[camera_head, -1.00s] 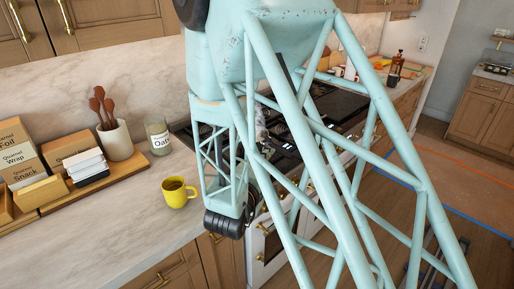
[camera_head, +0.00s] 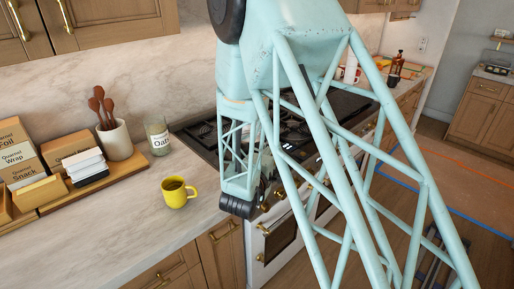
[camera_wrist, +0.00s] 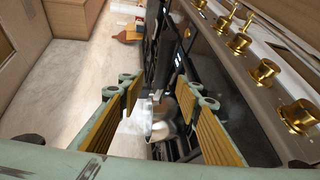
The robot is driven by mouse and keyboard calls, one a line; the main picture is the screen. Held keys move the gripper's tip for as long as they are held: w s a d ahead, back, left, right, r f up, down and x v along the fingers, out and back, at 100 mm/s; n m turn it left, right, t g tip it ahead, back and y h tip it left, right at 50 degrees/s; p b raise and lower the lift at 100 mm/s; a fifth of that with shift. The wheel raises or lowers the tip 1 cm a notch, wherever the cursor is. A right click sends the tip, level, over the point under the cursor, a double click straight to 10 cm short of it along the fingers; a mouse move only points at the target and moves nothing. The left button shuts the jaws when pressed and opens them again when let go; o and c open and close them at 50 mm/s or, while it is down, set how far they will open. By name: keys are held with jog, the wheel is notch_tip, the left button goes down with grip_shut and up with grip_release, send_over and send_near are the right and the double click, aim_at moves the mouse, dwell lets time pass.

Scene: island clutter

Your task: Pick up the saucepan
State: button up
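My gripper (camera_wrist: 158,102) is open in the wrist view, its ribbed yellow finger pads apart. Between and beyond the fingers is a shiny metal shape (camera_wrist: 164,130) with a dark bar above it. It appears to be part of the saucepan, but I see too little of it to be sure. I cannot tell whether the fingers touch it. In the head view my arm covers much of the stove, and neither the saucepan nor my fingers can be made out clearly.
The black stovetop (camera_head: 201,137) has brass knobs (camera_wrist: 265,71) along its front. A yellow mug (camera_head: 176,193) stands on the counter left of my arm. Behind it are an oats jar (camera_head: 158,138), a utensil crock (camera_head: 115,141) and several boxes (camera_head: 18,154). The counter front is clear.

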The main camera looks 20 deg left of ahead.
jog(key=shift+w, duration=0.1)
jog(key=shift+b+x, duration=0.35)
jog(key=shift+x, duration=2.2)
jog(key=shift+d, duration=0.1)
jog(key=shift+c, duration=0.7)
grip_shut()
